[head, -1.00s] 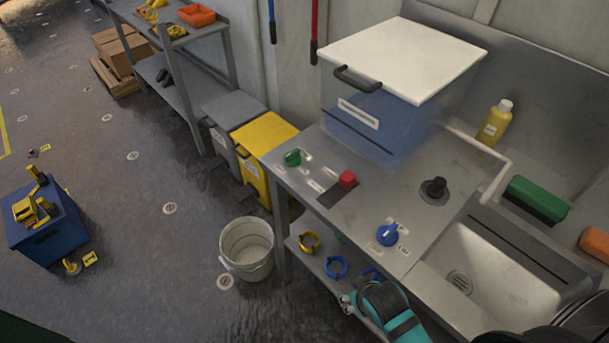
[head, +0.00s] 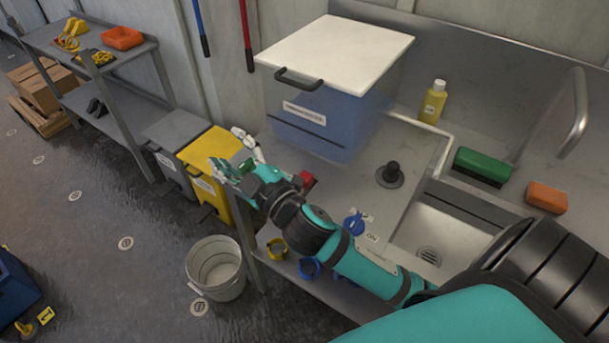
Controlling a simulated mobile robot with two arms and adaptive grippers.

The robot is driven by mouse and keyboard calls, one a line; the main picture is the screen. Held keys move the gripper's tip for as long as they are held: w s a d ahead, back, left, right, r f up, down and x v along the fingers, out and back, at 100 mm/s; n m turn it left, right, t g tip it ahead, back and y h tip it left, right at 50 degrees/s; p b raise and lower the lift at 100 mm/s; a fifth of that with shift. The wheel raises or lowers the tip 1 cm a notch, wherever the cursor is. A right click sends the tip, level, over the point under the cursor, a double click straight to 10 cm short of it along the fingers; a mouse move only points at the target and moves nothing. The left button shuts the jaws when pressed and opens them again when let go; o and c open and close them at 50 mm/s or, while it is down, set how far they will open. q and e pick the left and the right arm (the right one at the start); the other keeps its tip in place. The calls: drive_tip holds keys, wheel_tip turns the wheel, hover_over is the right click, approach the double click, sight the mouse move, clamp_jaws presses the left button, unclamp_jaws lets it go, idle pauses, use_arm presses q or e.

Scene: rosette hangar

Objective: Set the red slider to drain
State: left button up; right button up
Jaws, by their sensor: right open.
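The red slider (head: 306,181) is a small red block on the steel counter, just behind my right wrist in the head view. Its slot and labels are mostly hidden by my arm. My right gripper (head: 233,153) reaches in from the lower right, with its fingers apart and empty. Its fingertips point left, past the slider, near the counter's left edge and in front of the yellow bin in the picture. I cannot tell its height above the counter. My left gripper is out of view.
A blue clear tank with a white lid (head: 334,45) stands behind the slider. A black knob (head: 392,173) and a blue knob (head: 354,224) are to the right. A yellow bin (head: 212,150) and a white bucket (head: 216,265) stand left of the counter.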

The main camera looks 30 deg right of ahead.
drive_tip(key=a+r+n+g+y, duration=0.1)
drive_tip(key=a+r+n+y, duration=0.75)
drive_tip(key=n+y, duration=0.3)
drive_tip(key=s+a+f+n+g+y, duration=0.1)
drive_tip(key=a+n+g+y, duration=0.15)
drive_tip(key=n+g, duration=0.3)
drive_tip(key=s+a+f+n+g+y, duration=0.1)
drive_tip(key=a+f+n+g, duration=0.15)
drive_tip(key=n+g, duration=0.35)
drive_tip(key=n+g+h, duration=0.6)
drive_tip(key=n+h, duration=0.1)
drive_tip(key=h, duration=1.1)
hover_over(305, 175)
wheel_tip(305, 175, down, 11)
wheel_tip(305, 175, down, 12)
drive_tip(key=p, duration=0.3)
drive_tip(key=shift+r, duration=0.25)
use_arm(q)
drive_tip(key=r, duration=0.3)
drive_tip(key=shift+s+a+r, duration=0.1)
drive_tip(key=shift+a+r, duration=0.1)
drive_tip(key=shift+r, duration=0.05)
